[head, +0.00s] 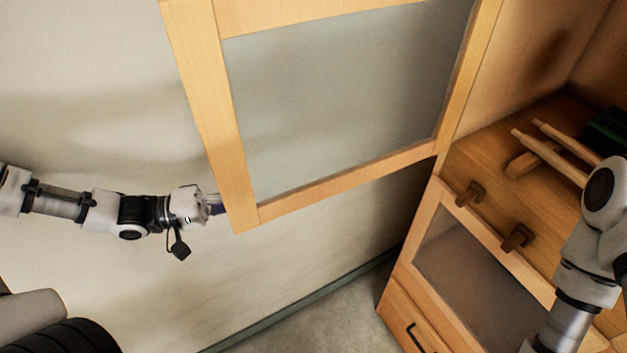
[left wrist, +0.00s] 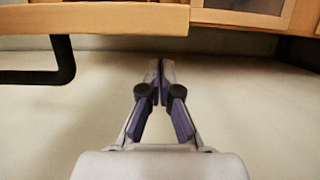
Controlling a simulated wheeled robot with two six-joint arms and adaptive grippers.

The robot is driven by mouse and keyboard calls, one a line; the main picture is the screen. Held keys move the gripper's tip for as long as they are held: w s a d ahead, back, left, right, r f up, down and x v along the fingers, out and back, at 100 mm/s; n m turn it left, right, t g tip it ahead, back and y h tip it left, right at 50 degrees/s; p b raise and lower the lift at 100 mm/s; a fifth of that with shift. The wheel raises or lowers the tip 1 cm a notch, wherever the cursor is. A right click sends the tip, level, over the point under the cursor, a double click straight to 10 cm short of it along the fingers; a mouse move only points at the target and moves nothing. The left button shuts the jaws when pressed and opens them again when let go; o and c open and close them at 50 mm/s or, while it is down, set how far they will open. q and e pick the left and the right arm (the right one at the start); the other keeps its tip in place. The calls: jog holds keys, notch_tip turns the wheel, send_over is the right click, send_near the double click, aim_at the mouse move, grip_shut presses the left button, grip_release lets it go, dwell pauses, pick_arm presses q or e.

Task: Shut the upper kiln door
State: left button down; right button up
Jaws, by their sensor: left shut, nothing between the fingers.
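The upper door (head: 208,110) has a light wood frame around a frosted pane and stands wide open, joined at its right side to the wooden cabinet (head: 455,185). My left gripper (head: 215,205) is at the door's lower left corner, its fingertips partly hidden behind the frame in the head view. In the left wrist view my left gripper (left wrist: 160,68) is shut and empty. The door's edge (left wrist: 100,18) crosses the top left there, with a black bar handle (left wrist: 66,60) left of the fingers. I cannot tell whether the fingers touch the door. My right gripper is out of view.
Inside the cabinet are wooden sticks (head: 552,155) and a dark green object (head: 607,130). A drawer with a black handle (head: 415,338) is below. The pale wall (head: 90,80) is behind my left arm.

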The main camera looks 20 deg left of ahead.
aim_at(287, 195)
pick_arm(q)
jog(key=b+x, duration=0.5)
jog(key=x, duration=0.3)
jog(key=shift+d+r, duration=0.15)
jog(key=shift+d, duration=0.25)
jog(key=shift+w+d, duration=0.1)
jog(key=shift+w, duration=0.05)
